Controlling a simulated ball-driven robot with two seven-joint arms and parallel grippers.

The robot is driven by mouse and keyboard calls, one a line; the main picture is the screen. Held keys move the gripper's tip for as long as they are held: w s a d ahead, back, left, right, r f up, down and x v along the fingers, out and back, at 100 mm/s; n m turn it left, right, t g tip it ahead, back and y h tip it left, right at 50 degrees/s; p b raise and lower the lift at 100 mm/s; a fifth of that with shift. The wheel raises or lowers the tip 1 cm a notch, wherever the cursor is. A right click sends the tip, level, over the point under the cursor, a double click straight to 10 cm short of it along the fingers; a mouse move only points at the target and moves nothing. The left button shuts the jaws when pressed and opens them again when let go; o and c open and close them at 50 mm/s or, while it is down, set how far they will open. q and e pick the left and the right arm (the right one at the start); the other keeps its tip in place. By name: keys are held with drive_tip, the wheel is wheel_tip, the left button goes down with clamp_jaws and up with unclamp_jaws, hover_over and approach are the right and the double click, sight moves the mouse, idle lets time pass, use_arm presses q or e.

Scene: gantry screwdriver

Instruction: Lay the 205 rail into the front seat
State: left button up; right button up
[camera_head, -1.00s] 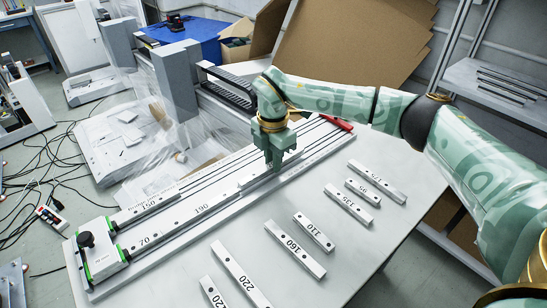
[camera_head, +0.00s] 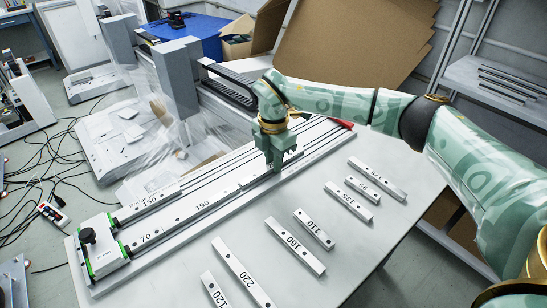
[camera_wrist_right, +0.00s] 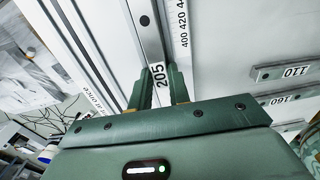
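The 205 rail (camera_wrist_right: 160,75) is a pale metal bar with a hole and a printed 205 at its near end. In the head view, part of it (camera_head: 256,181) shows in the front row of the long fixture, in line with the 190 rail (camera_head: 203,206) and the 70 rail (camera_head: 145,237). My right gripper (camera_head: 277,168) points down over this row. In the wrist view, its fingers (camera_wrist_right: 160,88) stand on both sides of the rail's labelled end and appear to touch it. Whether the rail is fully down is hard to tell. My left gripper is out of view.
The 150 rail (camera_head: 150,199) lies in the back row. Loose rails lie on the table in front, including the 220 (camera_head: 243,272), 160 (camera_head: 294,246), 110 (camera_head: 314,229) and 135 (camera_head: 348,201). A black-knobbed clamp block (camera_head: 102,252) stands at the fixture's left end.

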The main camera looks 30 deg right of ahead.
drive_tip(key=o, duration=0.4)
drive_tip(key=shift+o, duration=0.2)
wheel_tip(320, 180, up, 2)
drive_tip(key=shift+r+p, duration=0.2)
drive_tip(key=shift+p, duration=0.4)
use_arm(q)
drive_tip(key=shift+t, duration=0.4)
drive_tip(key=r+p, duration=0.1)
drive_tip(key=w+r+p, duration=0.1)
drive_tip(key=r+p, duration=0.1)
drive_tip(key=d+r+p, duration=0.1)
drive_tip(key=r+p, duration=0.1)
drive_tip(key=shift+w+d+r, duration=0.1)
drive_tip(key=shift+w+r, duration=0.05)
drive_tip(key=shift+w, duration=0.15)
use_arm(e)
wheel_tip(320, 180, up, 14)
use_arm(q)
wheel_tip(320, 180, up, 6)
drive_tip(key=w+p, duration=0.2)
drive_tip(key=p, duration=0.4)
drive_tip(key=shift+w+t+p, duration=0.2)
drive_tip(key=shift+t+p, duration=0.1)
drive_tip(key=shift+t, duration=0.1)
use_arm(e)
wheel_tip(320, 180, up, 7)
